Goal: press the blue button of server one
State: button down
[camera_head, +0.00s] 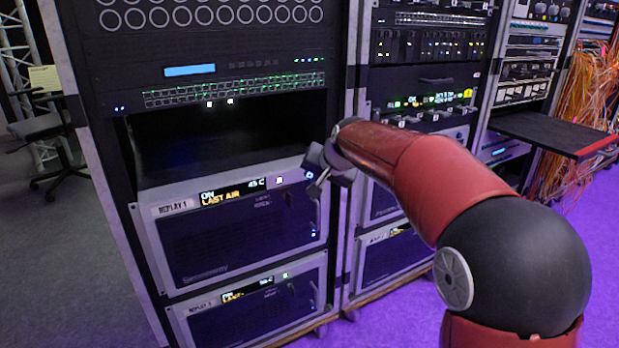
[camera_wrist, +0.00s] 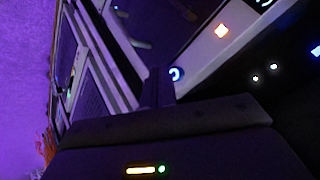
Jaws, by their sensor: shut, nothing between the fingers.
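The server labelled "REPLAY 1" (camera_head: 245,238) is a wide grey-framed unit in the left rack. Its display reads "ON", "LAST AIR" and "45 C". A small blue-lit button (camera_head: 308,175) is at the upper right of its front, right of a white-lit square (camera_head: 280,180).
Another similar server (camera_head: 255,310) sits below. An empty dark bay (camera_head: 230,138) is above, under a switch (camera_head: 235,89) with green lights. A second rack (camera_head: 425,75) stands to the right, with a black shelf (camera_head: 550,133) beyond. My arm covers part of it.

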jog(key=shift+s+d+b, duration=0.7)
jog(key=shift+s+b, duration=0.1)
jog(key=shift+s, duration=0.25)
jog(key=shift+s+d+b, duration=0.7)
jog(key=shift+s+b, duration=0.05)
jog(key=shift+s, duration=0.3)
jog(key=s+d+f+h+p, duration=0.1)
jog(key=s+d, duration=0.4)
jog(key=s, duration=0.6)
jog(key=s+d+f+n+g+h+p, duration=0.1)
jog(key=s+d+f+p, duration=0.1)
jog(key=s+d, duration=0.4)
jog(key=s+d+f+g+h+p, duration=0.1)
jog(key=s+d, duration=0.5)
jog(key=s, duration=1)
jog(key=shift+s+f+n+h+p, duration=0.25)
jog(key=shift+f+n+h+p, duration=0.25)
jog(key=shift+p, duration=0.3)
jog(key=c, duration=2.2)
grip_release()
